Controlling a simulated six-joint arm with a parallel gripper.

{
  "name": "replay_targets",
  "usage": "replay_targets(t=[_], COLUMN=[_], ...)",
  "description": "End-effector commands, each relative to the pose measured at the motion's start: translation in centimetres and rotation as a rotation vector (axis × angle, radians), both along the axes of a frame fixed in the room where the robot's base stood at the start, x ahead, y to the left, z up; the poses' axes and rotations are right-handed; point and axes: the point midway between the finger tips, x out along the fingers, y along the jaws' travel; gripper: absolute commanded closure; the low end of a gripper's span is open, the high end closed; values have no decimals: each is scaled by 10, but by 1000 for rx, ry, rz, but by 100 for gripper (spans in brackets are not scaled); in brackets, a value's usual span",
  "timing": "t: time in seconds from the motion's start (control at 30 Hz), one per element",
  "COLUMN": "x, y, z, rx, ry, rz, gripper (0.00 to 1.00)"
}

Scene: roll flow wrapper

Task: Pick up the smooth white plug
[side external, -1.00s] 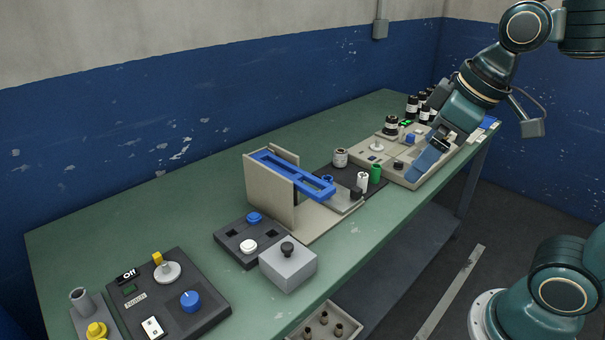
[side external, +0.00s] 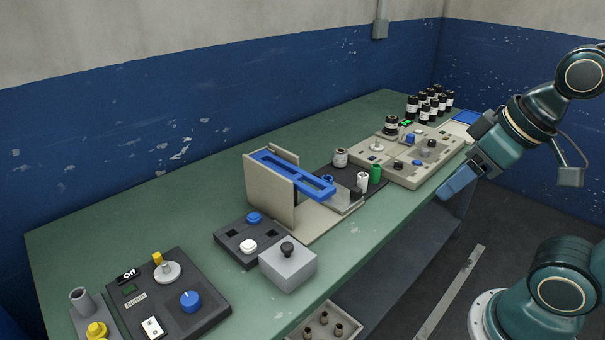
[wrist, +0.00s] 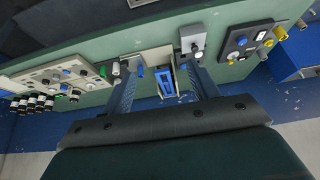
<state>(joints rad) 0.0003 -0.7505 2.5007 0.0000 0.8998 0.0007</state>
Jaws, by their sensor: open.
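A white plug (side external: 362,181) stands upright on the dark mat, beside a green plug (side external: 376,173). A paler grey-white cylinder (side external: 340,157) stands farther back; surface smoothness is too small to judge. In the wrist view the white plug (wrist: 116,69) shows left of my left finger, next to the green one (wrist: 103,72). My gripper (side external: 458,187) is out past the table's front edge, right of the plugs and well apart from them. In the wrist view my gripper (wrist: 162,70) has its fingers spread with nothing between them.
A blue slotted arm (side external: 292,174) on a beige stand (side external: 268,195) is left of the plugs. A beige control panel (side external: 405,175) lies to their right, with several black bottles (side external: 425,102) behind. A grey box with a black knob (side external: 288,267) sits near the front edge.

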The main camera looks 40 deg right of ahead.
Motion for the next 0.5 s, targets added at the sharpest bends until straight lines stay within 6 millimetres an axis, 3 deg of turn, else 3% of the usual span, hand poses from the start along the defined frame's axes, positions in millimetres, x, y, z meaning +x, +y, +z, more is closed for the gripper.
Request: replay_targets(t=[0.27, 0.5], x=[7, 36], y=[1, 6], z=[4, 19], rx=[-13, -67], ry=[10, 49], rz=[31, 159], gripper=[40, 40])
